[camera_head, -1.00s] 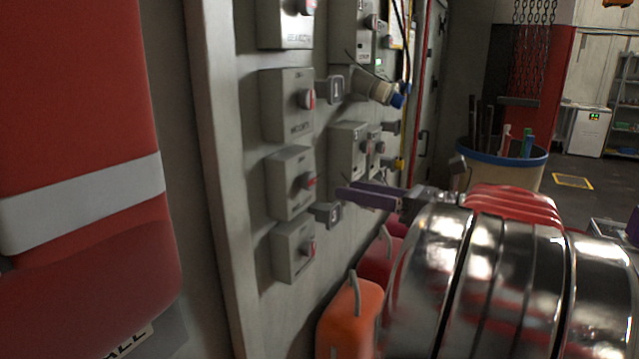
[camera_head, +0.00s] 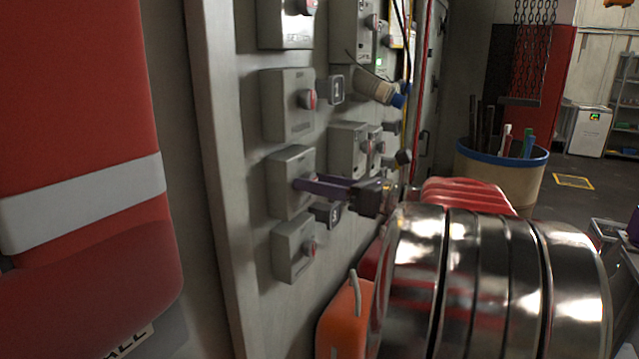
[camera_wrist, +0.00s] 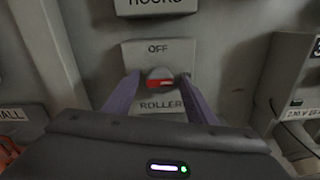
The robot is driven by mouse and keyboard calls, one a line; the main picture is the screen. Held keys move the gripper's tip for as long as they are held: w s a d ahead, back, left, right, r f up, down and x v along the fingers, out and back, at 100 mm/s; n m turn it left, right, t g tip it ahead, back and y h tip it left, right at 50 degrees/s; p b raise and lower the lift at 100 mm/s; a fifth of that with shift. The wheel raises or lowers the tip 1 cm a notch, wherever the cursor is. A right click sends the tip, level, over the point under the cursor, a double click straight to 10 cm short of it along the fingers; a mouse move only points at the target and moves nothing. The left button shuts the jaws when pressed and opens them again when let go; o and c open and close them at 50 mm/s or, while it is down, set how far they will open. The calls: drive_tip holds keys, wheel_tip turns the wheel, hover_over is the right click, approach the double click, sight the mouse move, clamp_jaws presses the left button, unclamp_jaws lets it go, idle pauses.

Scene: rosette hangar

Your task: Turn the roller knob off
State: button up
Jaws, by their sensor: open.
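The roller box (camera_wrist: 165,55) is a grey switch box with the labels OFF above and ROLLER below its knob in the wrist view. Its roller knob (camera_wrist: 160,82) is round and grey with a red bar that lies roughly level. My gripper (camera_wrist: 158,84) is open, with one purple finger on each side of the knob. A clear contact between fingers and knob does not show. In the head view the fingers of my gripper (camera_head: 300,185) reach the front of the same box (camera_head: 285,168), and they hide its knob.
More grey switch boxes sit close by, one above (camera_head: 287,105) and one below (camera_head: 294,250). The HOOKS box (camera_wrist: 155,6) is at the top of the wrist view. An orange container (camera_head: 345,315) stands below the arm.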

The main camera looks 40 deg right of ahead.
drive_tip(key=c, duration=1)
drive_tip(key=shift+d, duration=0.1)
drive_tip(key=shift+c, duration=0.2)
drive_tip(key=shift+n, duration=0.3)
drive_tip(key=n, duration=1.7)
drive_tip(key=shift+f, duration=0.1)
drive_tip(key=shift+n, duration=0.3)
